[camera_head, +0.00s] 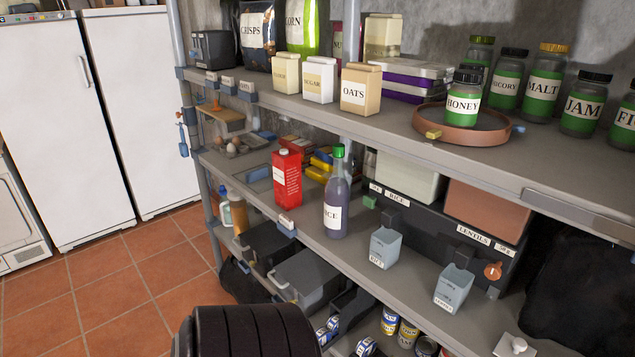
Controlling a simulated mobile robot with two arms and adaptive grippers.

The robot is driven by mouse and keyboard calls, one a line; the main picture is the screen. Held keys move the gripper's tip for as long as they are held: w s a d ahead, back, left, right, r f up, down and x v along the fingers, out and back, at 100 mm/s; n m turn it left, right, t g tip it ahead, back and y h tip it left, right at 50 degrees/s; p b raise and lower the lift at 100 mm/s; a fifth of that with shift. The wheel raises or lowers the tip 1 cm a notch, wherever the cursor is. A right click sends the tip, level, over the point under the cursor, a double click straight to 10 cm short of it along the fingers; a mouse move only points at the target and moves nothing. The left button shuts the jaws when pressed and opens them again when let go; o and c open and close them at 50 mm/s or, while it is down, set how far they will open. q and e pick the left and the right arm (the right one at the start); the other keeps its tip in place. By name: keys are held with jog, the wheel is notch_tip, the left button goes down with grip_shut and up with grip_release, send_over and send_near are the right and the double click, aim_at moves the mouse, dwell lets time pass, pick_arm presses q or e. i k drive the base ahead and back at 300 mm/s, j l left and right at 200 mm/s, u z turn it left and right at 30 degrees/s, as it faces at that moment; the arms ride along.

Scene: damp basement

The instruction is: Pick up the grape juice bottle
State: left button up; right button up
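A purple bottle (337,203) with a green cap stands upright on the middle shelf. Its white label is partly turned away and shows letters ending in "ICE", which fits the grape juice bottle. A red carton (287,180) stands on the same shelf to its left, a little apart. Neither my left nor my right gripper is in view. A black ribbed part of my own body fills the bottom edge, left of centre.
Grey cups (383,248) stand right of the bottle, before the rice and lentils bins. Dark bins (305,280) and cans sit below. White fridges (55,120) stand left; tiled floor (150,270) is clear.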

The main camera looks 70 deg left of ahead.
aim_at(336, 196)
jog(key=u, duration=2.15)
